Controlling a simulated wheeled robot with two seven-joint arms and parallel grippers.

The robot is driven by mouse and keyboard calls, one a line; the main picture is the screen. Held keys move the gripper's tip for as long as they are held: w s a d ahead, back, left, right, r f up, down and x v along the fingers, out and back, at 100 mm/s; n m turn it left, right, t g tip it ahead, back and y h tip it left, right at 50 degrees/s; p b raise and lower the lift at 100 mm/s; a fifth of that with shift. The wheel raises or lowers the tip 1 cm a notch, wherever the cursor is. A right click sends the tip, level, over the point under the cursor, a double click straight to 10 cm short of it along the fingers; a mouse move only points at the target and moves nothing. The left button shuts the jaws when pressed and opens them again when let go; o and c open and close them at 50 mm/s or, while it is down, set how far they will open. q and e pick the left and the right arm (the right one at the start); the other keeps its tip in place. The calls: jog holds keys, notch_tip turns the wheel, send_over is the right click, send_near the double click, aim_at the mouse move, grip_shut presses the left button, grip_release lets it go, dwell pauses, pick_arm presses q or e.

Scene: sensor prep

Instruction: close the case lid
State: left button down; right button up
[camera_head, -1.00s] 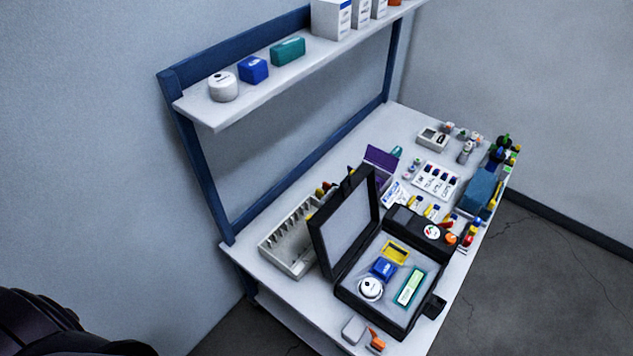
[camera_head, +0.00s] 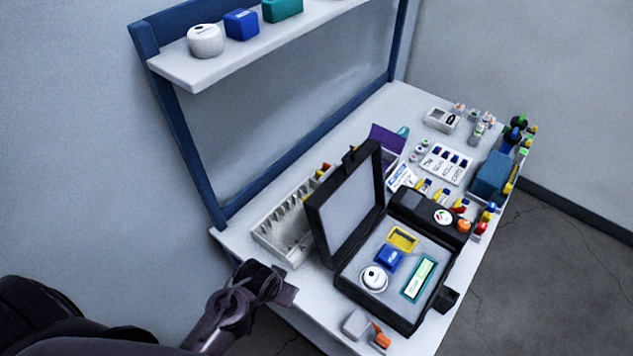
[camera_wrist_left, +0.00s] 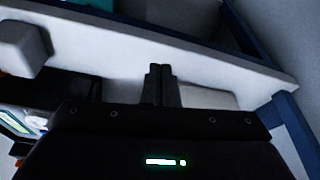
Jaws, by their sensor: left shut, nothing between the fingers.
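The black case (camera_head: 401,322) lies on the table with its base facing up. Its lid (camera_head: 347,213) stands open, raised on the case's left side, with its grey inner face toward the base. Inside sit a white round device (camera_head: 374,279), a blue box (camera_head: 389,259), a yellow frame (camera_head: 402,238) and a teal device (camera_head: 419,278). My left gripper (camera_head: 290,297) is over the table's near left edge, left of the case and apart from the lid. In the left wrist view its fingers (camera_wrist_left: 160,84) are together and empty. My right gripper is not in view.
A white slotted rack (camera_head: 284,236) stands close behind the lid. A grey block (camera_head: 355,324) and an orange item (camera_head: 381,337) lie in front of the case. A purple bin (camera_head: 385,142) and small parts fill the far side. A shelf (camera_head: 180,76) hangs above.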

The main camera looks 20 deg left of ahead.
aim_at(342, 195)
pick_arm(q)
jog(key=w+a+r+n+t+h+b, duration=0.2)
jog(key=w+a+r+n+t+h, duration=0.25)
jog(key=w+r+n+t, duration=0.35)
jog(key=w+a+r+n+t+h+b, duration=0.1)
jog(key=w+a+r+n+t+h, duration=0.2)
jog(key=w+r+n+t+h, duration=0.45)
jog(key=w+d+n+g+y+p, duration=0.1)
jog(key=w+d+n+g, duration=0.1)
jog(key=w+d, duration=0.6)
jog(key=shift+w+d+r+g, duration=0.15)
jog(key=shift+w+d+g, duration=0.1)
jog(key=shift+d+g, duration=0.25)
jog(key=shift+r, duration=0.1)
